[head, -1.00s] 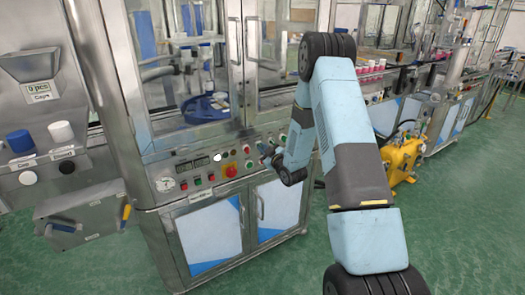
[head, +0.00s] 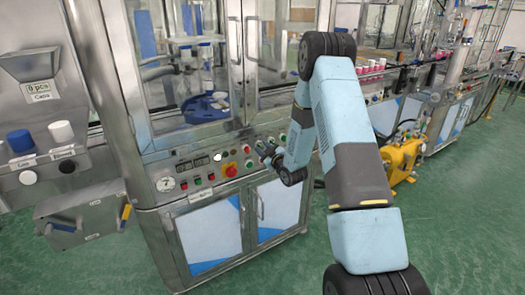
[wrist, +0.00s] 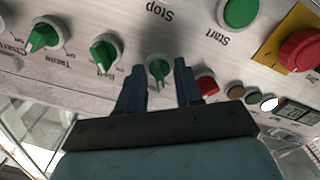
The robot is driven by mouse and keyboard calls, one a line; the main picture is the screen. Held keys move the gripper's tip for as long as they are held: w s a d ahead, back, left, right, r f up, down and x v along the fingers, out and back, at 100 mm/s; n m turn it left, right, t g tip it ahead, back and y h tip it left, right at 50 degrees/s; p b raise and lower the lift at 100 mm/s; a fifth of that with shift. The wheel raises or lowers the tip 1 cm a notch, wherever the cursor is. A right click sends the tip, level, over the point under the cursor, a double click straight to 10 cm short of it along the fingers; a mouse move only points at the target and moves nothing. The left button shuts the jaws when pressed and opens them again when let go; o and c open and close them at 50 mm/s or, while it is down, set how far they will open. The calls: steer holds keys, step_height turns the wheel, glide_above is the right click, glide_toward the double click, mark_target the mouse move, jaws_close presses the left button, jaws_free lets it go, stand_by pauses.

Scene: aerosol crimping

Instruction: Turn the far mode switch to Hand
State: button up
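In the wrist view, a green rotary switch (wrist: 158,72) sits on the grey control panel (wrist: 185,22), between the two fingers of my gripper (wrist: 159,78). A gap shows on each side of its knob, so my gripper looks open around it. The knob's pointer stands roughly upright in the picture; its label is hidden or too small to read. In the head view, my gripper (head: 264,150) is at the right part of the machine's panel (head: 205,172).
A green Start button (wrist: 238,12) and a red emergency button on yellow (wrist: 302,48) are near the right. A small red button (wrist: 207,86) is close to the right finger. Glass doors (head: 185,70) rise above the panel. Green floor (head: 300,265) is clear in front.

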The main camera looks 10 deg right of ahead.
steer(key=v, duration=1.3)
steer(key=shift+s, duration=0.25)
steer(key=shift+d, duration=0.1)
steer(key=s+r+m+g+h, duration=0.2)
steer(key=s+r+g+h, duration=0.1)
steer(key=r, duration=0.7)
steer(key=s+r+m+g+h, duration=0.2)
steer(key=s+r+g+h, duration=0.1)
steer(key=r, duration=0.8)
steer(key=s+a+r+m+g, duration=0.1)
steer(key=s+r+m+g, duration=0.1)
steer(key=s, duration=0.8)
steer(key=s+a+r+m+g, duration=0.1)
steer(key=s+r, duration=0.3)
steer(key=s, duration=0.6)
steer(key=s+a+r+m+g, duration=0.2)
steer(key=s+r, duration=0.1)
steer(key=s, duration=0.6)
steer(key=shift+s+a+r+m+g, duration=0.15)
steer(key=shift+s+r+m+g, duration=0.15)
steer(key=shift+s+r+m, duration=0.1)
